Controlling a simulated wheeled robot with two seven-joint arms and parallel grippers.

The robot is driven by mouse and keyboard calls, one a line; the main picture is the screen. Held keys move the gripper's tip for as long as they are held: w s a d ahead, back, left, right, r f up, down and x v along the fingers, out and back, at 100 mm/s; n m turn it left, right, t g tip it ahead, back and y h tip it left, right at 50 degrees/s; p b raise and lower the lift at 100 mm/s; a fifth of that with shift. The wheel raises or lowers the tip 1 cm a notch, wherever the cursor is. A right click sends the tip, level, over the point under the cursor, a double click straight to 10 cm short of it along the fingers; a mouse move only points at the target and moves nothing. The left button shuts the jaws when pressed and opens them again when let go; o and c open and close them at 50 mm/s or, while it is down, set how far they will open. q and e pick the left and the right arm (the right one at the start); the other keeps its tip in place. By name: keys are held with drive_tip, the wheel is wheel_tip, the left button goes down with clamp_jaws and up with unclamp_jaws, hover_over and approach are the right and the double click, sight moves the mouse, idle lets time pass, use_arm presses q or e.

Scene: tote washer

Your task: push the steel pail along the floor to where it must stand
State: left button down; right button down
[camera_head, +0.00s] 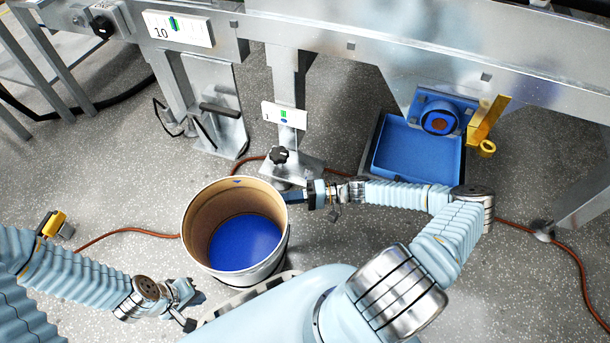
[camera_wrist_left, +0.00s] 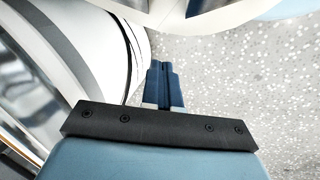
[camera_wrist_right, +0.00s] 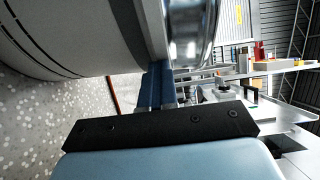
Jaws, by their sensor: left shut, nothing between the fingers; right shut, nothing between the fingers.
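The steel pail (camera_head: 213,212) stands upright on the floor, open at the top, with a tan inner wall and a blue bottom. My right gripper (camera_head: 292,197) is shut and empty, its fingertips at the pail's right side by the rim. In the right wrist view the pail's curved wall (camera_wrist_right: 70,35) is close to the shut blue fingers (camera_wrist_right: 157,85); contact is unclear. My left gripper (camera_head: 195,298) is shut and empty, low at the pail's near left. In the left wrist view its fingers (camera_wrist_left: 163,85) are together beside a pale curved surface.
A blue tray (camera_head: 415,155) lies under a blue outlet with a yellow handle (camera_head: 487,118), right of the pail. A frame leg with a foot plate (camera_head: 290,170) stands just behind the pail. A red-brown hose (camera_head: 115,232) crosses the floor. Speckled floor is bare at lower right.

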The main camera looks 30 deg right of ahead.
drive_tip(key=shift+s+a, duration=0.2)
drive_tip(key=shift+a, duration=0.3)
drive_tip(key=v, duration=1.4)
